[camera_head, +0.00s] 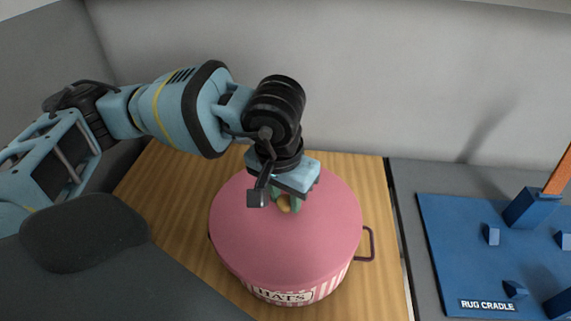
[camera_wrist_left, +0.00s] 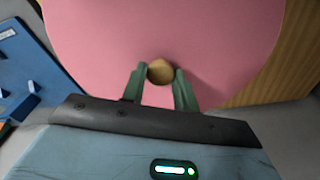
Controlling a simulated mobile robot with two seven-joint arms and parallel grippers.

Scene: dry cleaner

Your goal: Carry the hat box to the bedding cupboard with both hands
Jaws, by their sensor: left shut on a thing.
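The round pink hat box (camera_head: 250,240) stands upright on a wooden surface, with a striped side and a label reading "HATS". A dark side handle (camera_head: 370,245) shows at its right; the left handle is almost wholly hidden. My left gripper (camera_head: 287,203) reaches down onto the lid and is shut on its tan knob. In the left wrist view the green fingers (camera_wrist_left: 160,88) stand on both sides of the knob (camera_wrist_left: 161,70), over the pink lid (camera_wrist_left: 230,40). My right gripper is not in view. I cannot identify the bedding cupboard in these frames.
The wooden surface (camera_head: 385,285) has bare room around the box. To the right, past a dark gap, a blue rug cradle (camera_head: 455,255) with raised blocks lies on a grey surface. A grey wall (camera_head: 400,80) stands behind.

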